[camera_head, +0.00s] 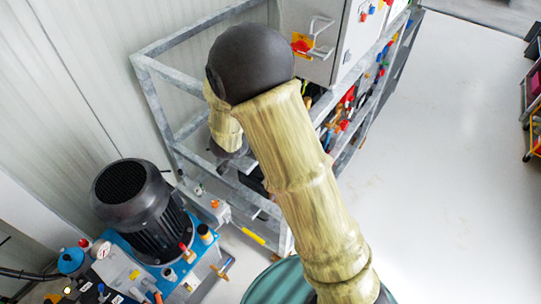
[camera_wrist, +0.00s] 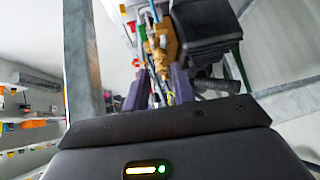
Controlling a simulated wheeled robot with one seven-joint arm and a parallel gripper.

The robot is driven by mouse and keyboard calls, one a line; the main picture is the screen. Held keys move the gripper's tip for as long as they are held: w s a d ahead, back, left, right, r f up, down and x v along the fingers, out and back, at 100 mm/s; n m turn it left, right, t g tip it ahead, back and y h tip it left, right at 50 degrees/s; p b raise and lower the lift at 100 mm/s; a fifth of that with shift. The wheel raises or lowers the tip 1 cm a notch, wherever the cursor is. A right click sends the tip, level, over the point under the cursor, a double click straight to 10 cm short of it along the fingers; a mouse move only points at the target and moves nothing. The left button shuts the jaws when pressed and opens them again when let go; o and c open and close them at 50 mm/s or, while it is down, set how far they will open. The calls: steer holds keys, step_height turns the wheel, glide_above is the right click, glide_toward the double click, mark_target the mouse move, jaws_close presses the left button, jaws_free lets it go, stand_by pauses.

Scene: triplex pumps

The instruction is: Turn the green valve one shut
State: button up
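In the wrist view, my gripper (camera_wrist: 160,78) shows two dark purple fingers standing apart with a gap between them. A brass-yellow fitting (camera_wrist: 161,42) lies beyond the fingertips, in line with the gap; I cannot tell whether they touch it. In the head view, small red, blue and green valve handles (camera_head: 384,58) sit along the frame at the upper right, too small to tell apart. My gripper is hidden behind my arm in the head view.
A grey metal frame (camera_head: 150,92) stands around the piping, and its bar (camera_wrist: 78,60) runs close left of my gripper. A black block (camera_wrist: 205,30) is close on the right. A black motor (camera_head: 135,200) stands lower left. The white floor (camera_head: 440,180) at right is clear.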

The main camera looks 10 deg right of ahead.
steer(key=s+d+r+n+g+y, duration=0.2)
steer(key=s+d+r+n, duration=0.2)
steer(key=s, duration=0.6)
steer(key=s+d+r+n+g+y, duration=0.2)
steer(key=s+d, duration=0.4)
steer(key=s, duration=0.3)
step_height(320, 180, up, 2)
steer(key=shift+s+n+g, duration=0.3)
steer(key=shift+s+n, duration=0.1)
steer(key=shift+n, duration=0.5)
steer(key=shift+w+d, duration=0.1)
steer(key=shift+w, duration=0.05)
